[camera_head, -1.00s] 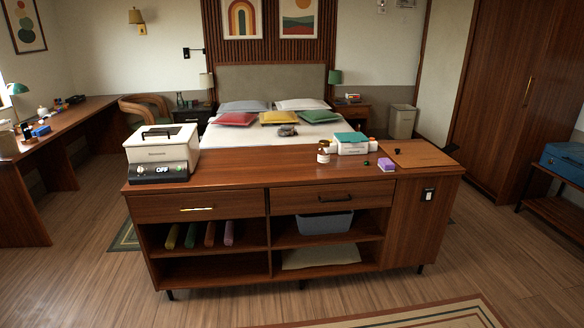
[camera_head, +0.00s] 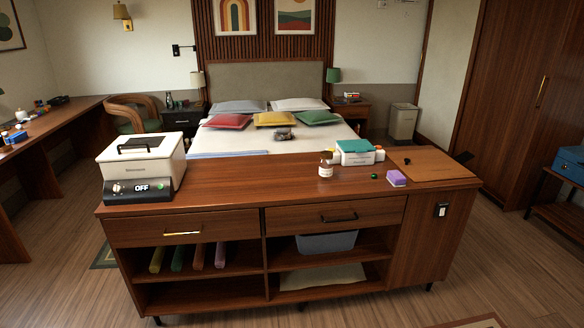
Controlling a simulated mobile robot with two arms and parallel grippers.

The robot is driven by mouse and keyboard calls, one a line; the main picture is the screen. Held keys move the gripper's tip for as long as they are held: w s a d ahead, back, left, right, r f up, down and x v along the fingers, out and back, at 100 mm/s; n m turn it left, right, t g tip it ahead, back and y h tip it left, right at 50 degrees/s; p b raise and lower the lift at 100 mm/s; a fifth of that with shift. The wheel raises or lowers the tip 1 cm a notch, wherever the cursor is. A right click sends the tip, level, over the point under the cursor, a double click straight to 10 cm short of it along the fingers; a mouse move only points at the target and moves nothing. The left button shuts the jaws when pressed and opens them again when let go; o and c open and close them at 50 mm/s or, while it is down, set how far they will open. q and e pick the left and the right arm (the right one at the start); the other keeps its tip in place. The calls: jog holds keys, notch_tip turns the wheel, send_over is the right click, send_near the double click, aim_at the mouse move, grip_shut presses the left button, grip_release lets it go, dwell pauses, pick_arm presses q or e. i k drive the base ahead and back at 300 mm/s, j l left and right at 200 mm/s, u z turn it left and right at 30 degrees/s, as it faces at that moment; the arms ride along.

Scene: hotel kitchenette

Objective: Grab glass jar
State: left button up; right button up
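A small brown glass jar (camera_head: 325,168) with a pale label stands upright on top of the wooden cabinet (camera_head: 240,180), right of its middle. It stands just left of a white box with a teal lid (camera_head: 355,152). Neither of my grippers shows in the head view, so I cannot see their state.
A white appliance marked OFF (camera_head: 141,168) stands on the cabinet's left end. A purple block (camera_head: 396,178), a small dark green object (camera_head: 375,176) and a brown board (camera_head: 430,165) lie on the right. The top between appliance and jar is clear. Floor shows in front.

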aim_at(326, 169)
jog(key=i+l+u, duration=0.45)
jog(key=l+u, duration=0.25)
jog(key=i+l+u, duration=0.2)
jog(key=l+u, duration=0.15)
